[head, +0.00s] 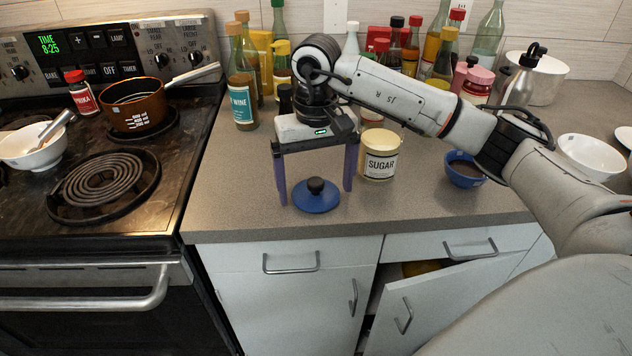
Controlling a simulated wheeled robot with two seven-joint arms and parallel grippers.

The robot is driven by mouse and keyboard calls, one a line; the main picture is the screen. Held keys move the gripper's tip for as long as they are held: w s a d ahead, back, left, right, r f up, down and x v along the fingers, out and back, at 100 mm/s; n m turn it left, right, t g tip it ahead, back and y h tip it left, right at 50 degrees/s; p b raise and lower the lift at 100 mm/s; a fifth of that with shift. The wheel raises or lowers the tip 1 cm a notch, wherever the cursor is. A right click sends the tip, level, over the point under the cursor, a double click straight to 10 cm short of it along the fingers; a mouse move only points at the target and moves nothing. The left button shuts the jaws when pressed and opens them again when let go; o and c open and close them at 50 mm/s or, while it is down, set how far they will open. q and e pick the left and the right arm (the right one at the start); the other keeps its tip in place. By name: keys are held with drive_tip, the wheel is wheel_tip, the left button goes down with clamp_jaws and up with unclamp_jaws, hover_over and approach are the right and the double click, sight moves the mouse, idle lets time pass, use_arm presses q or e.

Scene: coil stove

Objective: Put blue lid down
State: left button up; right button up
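The blue lid (316,202) with its black knob lies flat on the grey counter near the front edge. My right gripper (315,192) points down from above, its two purple fingers spread wide on either side of the lid. The fingers appear clear of the lid and its knob, with nothing between them at their height but the knob. The fingertips are close to the counter surface. My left gripper is not in the head view.
A copper pot (136,104) stands on the stove (110,215) at left, beside a white bowl (34,147). A sugar jar (380,160) stands right of my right gripper, and a blue bowl (464,171) further right. Bottles crowd the back. A cabinet door (405,312) below hangs open.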

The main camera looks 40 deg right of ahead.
sight(316, 182)
drive_tip(key=shift+r, duration=0.3)
wheel_tip(316, 182, up, 12)
drive_tip(key=shift+f+p, duration=0.15)
drive_tip(key=shift+p, duration=0.15)
idle(0.5)
